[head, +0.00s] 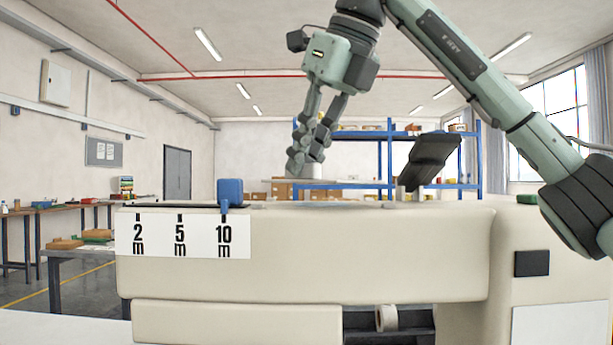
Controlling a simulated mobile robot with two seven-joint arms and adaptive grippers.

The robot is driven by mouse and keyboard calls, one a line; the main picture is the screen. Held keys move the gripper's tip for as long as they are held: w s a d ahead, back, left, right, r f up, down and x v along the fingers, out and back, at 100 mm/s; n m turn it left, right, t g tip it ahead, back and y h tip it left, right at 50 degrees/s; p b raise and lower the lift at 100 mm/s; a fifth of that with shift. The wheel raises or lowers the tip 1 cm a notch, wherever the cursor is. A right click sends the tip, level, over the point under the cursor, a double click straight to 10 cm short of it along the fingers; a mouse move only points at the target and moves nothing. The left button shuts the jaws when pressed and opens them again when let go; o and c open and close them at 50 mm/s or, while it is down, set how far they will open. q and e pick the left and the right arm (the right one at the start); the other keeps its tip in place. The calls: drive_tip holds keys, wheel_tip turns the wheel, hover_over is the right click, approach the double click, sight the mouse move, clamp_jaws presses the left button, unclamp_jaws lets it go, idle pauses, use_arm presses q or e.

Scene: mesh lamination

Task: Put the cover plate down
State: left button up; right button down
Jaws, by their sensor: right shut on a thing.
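My right gripper (306,158) reaches down from the top, over the cream machine (350,250). Its fingers are closed on a small grey grip piece, which seems to belong to the cover plate (335,181). The plate shows as a thin, pale, roughly level edge just under the fingers, above the machine's top. It is seen almost edge-on, so I cannot tell whether it touches the surface below. My left gripper is not in view.
A blue slider (230,193) stands at the 10 m mark of the white scale label (184,236). A dark tilted panel (431,160) rises from the machine top, right of the gripper. Blue shelving (479,150) stands behind. Workbenches (70,205) are at left.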

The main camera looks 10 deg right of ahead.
sight(307, 177)
drive_tip(key=shift+f, duration=1.55)
drive_tip(key=shift+f, duration=0.1)
drive_tip(key=c, duration=1.5)
unclamp_jaws()
drive_tip(key=shift+c, duration=0.2)
drive_tip(key=v, duration=1.2)
